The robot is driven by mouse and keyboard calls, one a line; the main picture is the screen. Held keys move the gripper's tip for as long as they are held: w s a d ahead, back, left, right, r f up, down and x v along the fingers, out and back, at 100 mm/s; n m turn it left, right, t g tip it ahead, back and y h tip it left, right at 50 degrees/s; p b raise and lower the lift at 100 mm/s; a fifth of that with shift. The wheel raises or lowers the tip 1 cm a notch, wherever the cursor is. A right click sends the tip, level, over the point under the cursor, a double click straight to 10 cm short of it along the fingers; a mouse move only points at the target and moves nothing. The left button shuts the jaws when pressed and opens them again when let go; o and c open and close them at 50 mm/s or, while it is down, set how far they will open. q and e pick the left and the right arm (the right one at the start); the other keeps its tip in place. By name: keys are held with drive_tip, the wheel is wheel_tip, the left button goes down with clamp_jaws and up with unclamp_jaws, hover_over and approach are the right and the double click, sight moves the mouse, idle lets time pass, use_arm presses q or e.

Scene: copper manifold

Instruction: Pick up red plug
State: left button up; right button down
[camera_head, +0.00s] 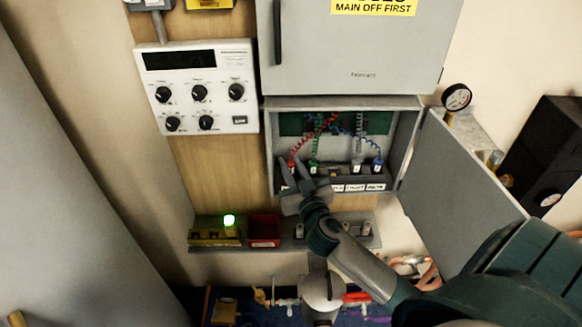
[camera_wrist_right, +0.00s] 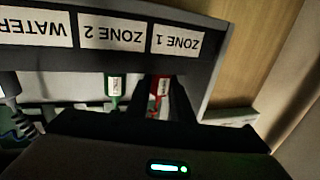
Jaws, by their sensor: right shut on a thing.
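The red plug (camera_head: 291,162) is at the left end of a row of plugs inside the open grey box, with a red coiled cord above it. It also shows in the right wrist view (camera_wrist_right: 162,87), between the dark fingers by the ZONE 1 label. My right gripper (camera_head: 292,167) reaches up into the box and is shut on the red plug, whose lower part is partly hidden by the fingers. I cannot tell whether the plug is still seated in its socket. My left gripper is not in view.
A green plug (camera_head: 314,167) is close beside the right gripper; a white plug (camera_head: 356,165) and a blue plug (camera_head: 377,163) are farther right. The box's open door (camera_head: 450,170) stands at the right.

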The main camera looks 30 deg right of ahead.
drive_tip(key=shift+r, duration=0.1)
wheel_tip(320, 180, up, 3)
drive_tip(key=p, duration=0.3)
drive_tip(key=shift+r, duration=0.2)
drive_tip(key=b+v, duration=0.3)
drive_tip(key=v, duration=1.5)
